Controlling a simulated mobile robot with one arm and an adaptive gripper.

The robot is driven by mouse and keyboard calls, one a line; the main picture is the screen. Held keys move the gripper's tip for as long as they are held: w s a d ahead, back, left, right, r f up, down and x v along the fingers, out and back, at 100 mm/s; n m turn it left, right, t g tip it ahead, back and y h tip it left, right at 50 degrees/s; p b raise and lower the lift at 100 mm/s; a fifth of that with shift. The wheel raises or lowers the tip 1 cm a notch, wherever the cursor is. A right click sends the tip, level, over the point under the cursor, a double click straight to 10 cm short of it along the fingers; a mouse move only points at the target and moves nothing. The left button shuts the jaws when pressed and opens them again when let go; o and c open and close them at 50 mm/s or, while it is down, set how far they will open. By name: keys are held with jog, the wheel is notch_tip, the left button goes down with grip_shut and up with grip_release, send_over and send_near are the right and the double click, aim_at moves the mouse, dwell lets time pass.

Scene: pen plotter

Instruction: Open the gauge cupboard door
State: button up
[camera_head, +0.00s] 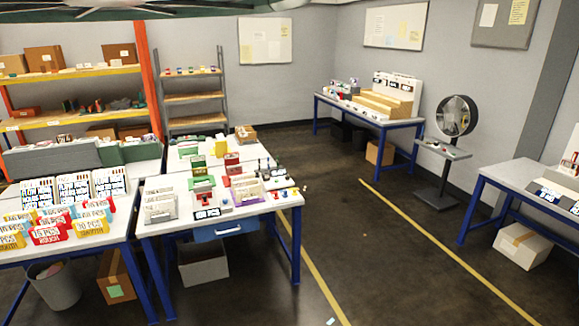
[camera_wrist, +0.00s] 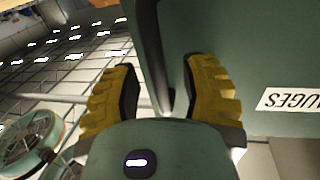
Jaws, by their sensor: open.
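In the wrist view, the green gauge cupboard door (camera_wrist: 245,45) fills the upper right, with a white label (camera_wrist: 292,100) reading "...UGES", cut off by the picture edge. A dark bar handle (camera_wrist: 148,45) runs along the door's left side. My gripper (camera_wrist: 160,80) has two yellow ridged fingers, spread apart, one on each side of the handle's lower end. Neither finger visibly touches the handle. The door looks shut, though its far edge is out of view. The head view does not show the cupboard door or the gripper clearly.
In the wrist view, a round green fan-like thing (camera_wrist: 25,140) is at lower left. In the head view, a white table (camera_head: 160,225) with bins and small parts stands at left centre. A pedestal fan (camera_head: 456,116) stands at right. The dark floor (camera_head: 370,240) between is mostly clear.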

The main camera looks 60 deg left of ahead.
grip_shut()
dwell(0.3)
dwell(0.4)
